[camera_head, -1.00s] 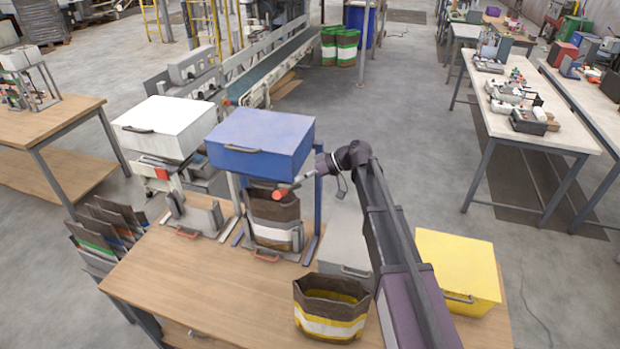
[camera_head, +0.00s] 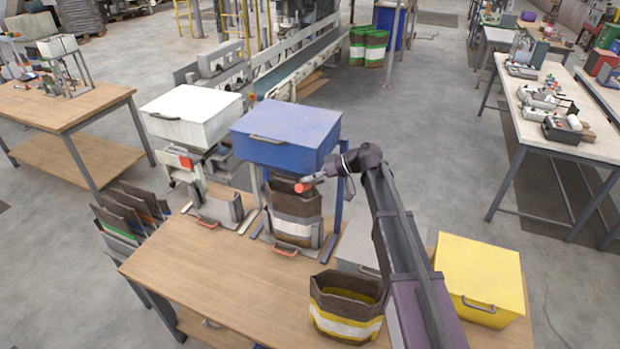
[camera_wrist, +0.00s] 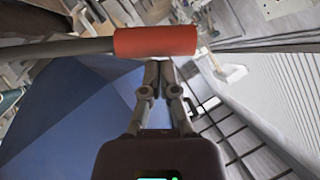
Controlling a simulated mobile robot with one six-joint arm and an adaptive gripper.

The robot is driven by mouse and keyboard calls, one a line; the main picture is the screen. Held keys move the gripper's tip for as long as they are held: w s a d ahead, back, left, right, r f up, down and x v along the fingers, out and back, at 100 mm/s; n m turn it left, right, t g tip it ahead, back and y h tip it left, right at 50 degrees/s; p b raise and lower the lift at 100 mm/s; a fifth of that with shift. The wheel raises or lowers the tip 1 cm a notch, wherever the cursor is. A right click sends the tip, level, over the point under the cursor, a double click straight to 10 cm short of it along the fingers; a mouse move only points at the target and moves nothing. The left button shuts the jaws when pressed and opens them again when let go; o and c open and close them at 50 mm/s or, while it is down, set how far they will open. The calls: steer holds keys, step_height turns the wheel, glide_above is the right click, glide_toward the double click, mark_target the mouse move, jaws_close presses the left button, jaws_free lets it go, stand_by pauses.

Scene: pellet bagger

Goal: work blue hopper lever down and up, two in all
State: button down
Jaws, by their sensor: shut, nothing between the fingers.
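The blue hopper (camera_head: 285,132) stands on a blue frame at the back of the wooden bench, with a brown and white bag (camera_head: 296,206) under it. Its lever has a red grip (camera_head: 301,188), which shows at the hopper's front, below the box. In the wrist view the red grip (camera_wrist: 155,41) lies across the picture, on a grey rod running left. My gripper (camera_wrist: 158,66) is shut and empty, its fingertips right at the grip's lower edge in the picture. I cannot tell whether they touch it. In the head view the gripper is small beside the grip.
A white hopper (camera_head: 190,115) stands left of the blue one. A grey box (camera_head: 358,245), a yellow box (camera_head: 478,275) and an open brown bag (camera_head: 346,308) are to the right, near my arm. The bench front (camera_head: 215,280) is clear.

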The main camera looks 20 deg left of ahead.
steer(key=s+f+n+t+b, duration=0.2)
steer(key=f+t+b, duration=0.1)
steer(key=f+b, duration=0.6)
steer(key=s+f+n+t+b, duration=0.2)
steer(key=f+n+t+b, duration=0.1)
steer(key=f+b, duration=0.6)
steer(key=shift+s+f+h, duration=0.35)
steer(key=shift+f+h, duration=0.05)
steer(key=shift+f, duration=0.1)
steer(key=shift+s+r, duration=0.1)
steer(key=p+v, duration=0.5)
steer(key=v, duration=0.4)
steer(key=shift+s+d, duration=0.25)
steer(key=shift+s, duration=0.2)
steer(key=shift+r, duration=0.1)
stand_by(0.3)
